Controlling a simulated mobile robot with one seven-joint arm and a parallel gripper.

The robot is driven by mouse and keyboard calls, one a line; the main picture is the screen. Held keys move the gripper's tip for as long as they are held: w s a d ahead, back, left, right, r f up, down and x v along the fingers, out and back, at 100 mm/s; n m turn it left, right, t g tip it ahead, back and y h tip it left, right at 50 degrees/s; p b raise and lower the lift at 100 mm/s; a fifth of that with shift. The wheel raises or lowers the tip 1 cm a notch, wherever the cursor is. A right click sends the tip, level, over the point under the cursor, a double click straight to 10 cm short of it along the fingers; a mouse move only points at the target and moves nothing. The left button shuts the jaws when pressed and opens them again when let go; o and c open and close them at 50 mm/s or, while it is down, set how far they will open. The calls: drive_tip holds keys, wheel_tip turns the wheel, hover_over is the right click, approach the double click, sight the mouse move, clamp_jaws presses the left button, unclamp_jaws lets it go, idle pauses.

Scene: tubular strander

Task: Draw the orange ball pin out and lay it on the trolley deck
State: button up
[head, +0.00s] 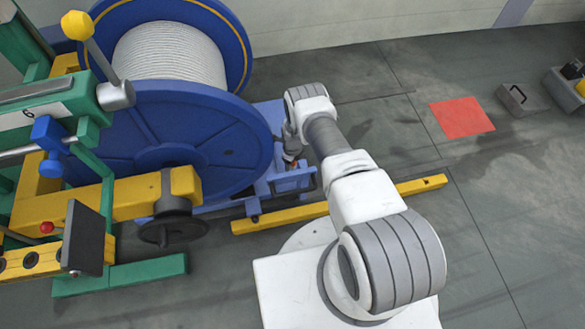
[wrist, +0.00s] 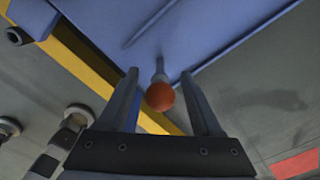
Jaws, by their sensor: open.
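The orange ball pin shows its round ball (wrist: 160,97) in the wrist view, with a short grey shank behind it running to the blue trolley surface (wrist: 225,28). My gripper (wrist: 159,74) is open, with one finger on each side of the pin. A gap shows between the ball and each finger. In the head view my gripper (head: 292,158) is low beside the blue trolley (head: 292,182), right of the large blue reel. My wrist hides most of the pin and part of the trolley.
A blue reel (head: 190,140) wound with pale strand and a green and yellow machine frame (head: 110,200) stand at the left. A yellow floor rail (head: 290,218) runs in front of the trolley.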

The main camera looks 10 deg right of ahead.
drive_tip(key=shift+f, duration=0.4)
drive_tip(key=shift+c, duration=0.3)
clamp_jaws()
drive_tip(key=shift+w, duration=0.15)
drive_tip(key=shift+w+f, duration=0.2)
drive_tip(key=shift+w, duration=0.55)
drive_tip(key=shift+w+f, duration=0.15)
drive_tip(key=shift+w, duration=0.6)
drive_tip(key=shift+o, duration=0.4)
unclamp_jaws()
drive_tip(key=shift+w, duration=0.1)
